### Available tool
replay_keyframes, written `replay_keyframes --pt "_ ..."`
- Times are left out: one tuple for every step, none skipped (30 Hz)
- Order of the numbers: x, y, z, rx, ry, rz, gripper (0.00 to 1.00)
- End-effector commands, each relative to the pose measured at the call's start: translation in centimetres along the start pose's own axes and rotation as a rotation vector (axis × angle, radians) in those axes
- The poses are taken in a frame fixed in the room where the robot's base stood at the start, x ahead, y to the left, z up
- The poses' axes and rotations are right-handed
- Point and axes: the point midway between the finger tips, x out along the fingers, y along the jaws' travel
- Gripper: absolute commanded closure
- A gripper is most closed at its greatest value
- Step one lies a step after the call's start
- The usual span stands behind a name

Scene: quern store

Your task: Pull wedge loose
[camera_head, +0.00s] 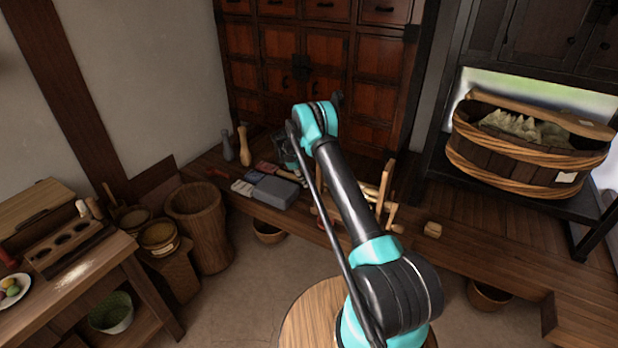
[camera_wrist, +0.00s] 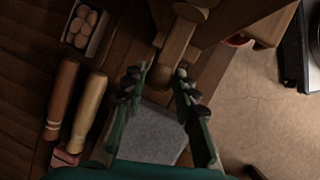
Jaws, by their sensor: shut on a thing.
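In the wrist view, a light brown wooden piece (camera_wrist: 178,45), which looks like the wedge, has its lower end between the two fingertips of my gripper (camera_wrist: 163,80). The fingers are closed in on it from both sides. Its upper end meets a wooden cross piece with a rounded knob (camera_wrist: 191,12); whether it is still seated there I cannot tell. In the head view, my gripper (camera_head: 287,152) is over the back bench and partly hidden by my arm. A wooden frame (camera_head: 384,188) stands just right of my arm, its left part hidden.
A grey block (camera_head: 274,192) lies on the bench (camera_head: 460,250) and shows under my fingers in the wrist view (camera_wrist: 150,135). Two wooden handles (camera_wrist: 62,95) and a box of round things (camera_wrist: 85,27) lie left. A small wooden block (camera_head: 432,229) sits right of the frame.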

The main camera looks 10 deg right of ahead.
Motion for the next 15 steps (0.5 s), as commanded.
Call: replay_keyframes --pt "-0.15 -0.11 -0.18 -0.002 0.004 0.007 1.00" --pt "-0.17 -0.15 -0.21 -0.001 0.005 0.007 1.00" --pt "-0.18 -0.12 -0.23 -0.001 0.005 0.008 1.00" --pt "-0.18 -0.09 -0.25 -0.001 0.006 0.008 1.00" --pt "-0.19 -0.07 -0.27 -0.001 0.006 0.009 1.00" --pt "-0.20 -0.06 -0.29 -0.002 0.006 0.009 1.00" --pt "-0.21 -0.05 -0.31 -0.002 0.007 0.010 1.00" --pt "-0.22 -0.05 -0.32 -0.002 0.007 0.010 1.00" --pt "-0.23 -0.05 -0.33 -0.002 0.007 0.010 0.70" --pt "-0.23 -0.05 -0.34 -0.002 0.007 0.010 0.66" --pt "-0.22 -0.06 -0.34 -0.002 0.007 0.010 0.62" --pt "-0.21 -0.08 -0.33 -0.002 0.007 0.009 0.57" --pt "-0.19 -0.09 -0.31 -0.002 0.006 0.009 0.54" --pt "-0.19 -0.10 -0.30 -0.002 0.006 0.008 0.51" --pt "-0.17 -0.11 -0.28 -0.001 0.006 0.008 0.51"
